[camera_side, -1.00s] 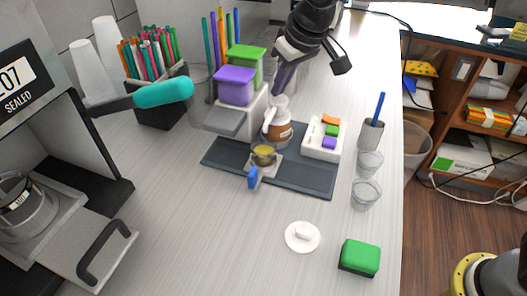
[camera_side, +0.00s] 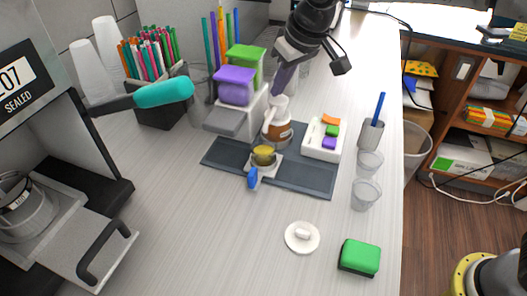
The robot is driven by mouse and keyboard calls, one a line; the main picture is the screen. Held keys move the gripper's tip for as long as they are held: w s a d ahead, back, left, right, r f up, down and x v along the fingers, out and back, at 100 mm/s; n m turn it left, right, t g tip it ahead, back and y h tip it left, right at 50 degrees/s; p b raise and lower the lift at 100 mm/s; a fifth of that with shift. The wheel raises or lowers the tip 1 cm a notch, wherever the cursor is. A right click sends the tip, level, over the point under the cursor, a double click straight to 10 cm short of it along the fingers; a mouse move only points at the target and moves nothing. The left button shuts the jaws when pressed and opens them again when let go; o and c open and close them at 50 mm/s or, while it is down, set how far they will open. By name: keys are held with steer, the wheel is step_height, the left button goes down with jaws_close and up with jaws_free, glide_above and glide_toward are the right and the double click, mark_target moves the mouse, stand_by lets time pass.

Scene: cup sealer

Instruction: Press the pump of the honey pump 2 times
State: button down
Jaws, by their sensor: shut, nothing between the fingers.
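The honey pump (camera_side: 277,132) is a brown bottle with a white label and a white pump head. It stands upright on the dark mat (camera_side: 305,178), at its back edge. My gripper (camera_side: 282,84) reaches down from the top of the view, directly above the pump head. Its fingers look closed and empty, with the tips at or just above the pump top; I cannot tell whether they touch it. The gripper partly hides the pump's upper end.
A yellow-topped cup (camera_side: 264,155) with a blue-handled item (camera_side: 253,178) stands in front of the pump. A white tray (camera_side: 315,153) with coloured blocks is right of it. Purple and green boxes (camera_side: 236,87) stand left. Clear cups (camera_side: 366,195) are further right.

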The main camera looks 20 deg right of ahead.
mark_target(279, 99)
steer(key=shift+f, duration=1.5)
steer(key=shift+r, duration=1.85)
step_height(279, 99, up, 6)
